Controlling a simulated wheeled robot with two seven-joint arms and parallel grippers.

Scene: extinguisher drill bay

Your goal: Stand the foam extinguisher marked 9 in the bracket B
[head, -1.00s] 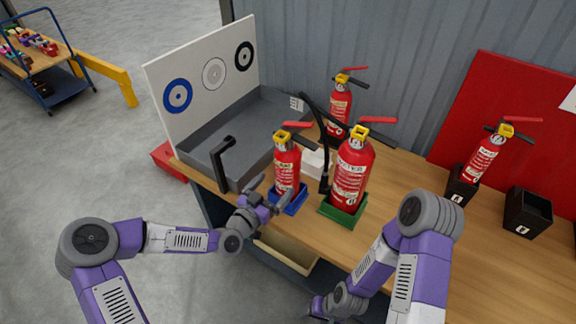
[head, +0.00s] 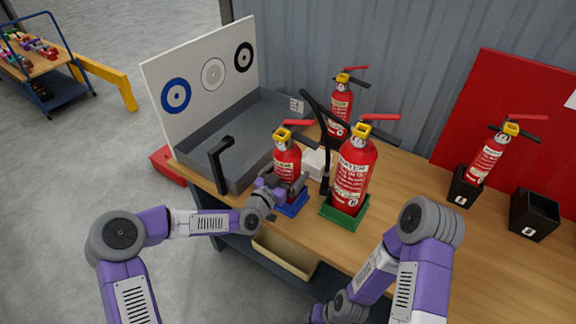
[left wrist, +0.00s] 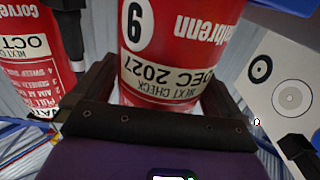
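The extinguisher marked 9 (left wrist: 170,50) fills the middle of the left wrist view, upside down there, with a "DEC 2027" check label. In the head view it is the smaller red extinguisher (head: 287,160) standing upright in a blue tray (head: 293,208). My left gripper (head: 287,185) is low at its body, with one finger on each side; the fingers look open, not clamped. An empty black bracket (head: 534,213) stands at the far right; another black bracket (head: 465,187) holds an extinguisher. Their letters are too small to read. My right gripper (head: 318,314) is at the bottom edge, mostly hidden.
A larger extinguisher with a black hose (head: 355,175) stands in a green tray (head: 345,214) just right. Another extinguisher (head: 340,105) stands behind. A grey tray (head: 240,135) with a target board is at left. The wooden table (head: 425,185) has bare room between green tray and brackets.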

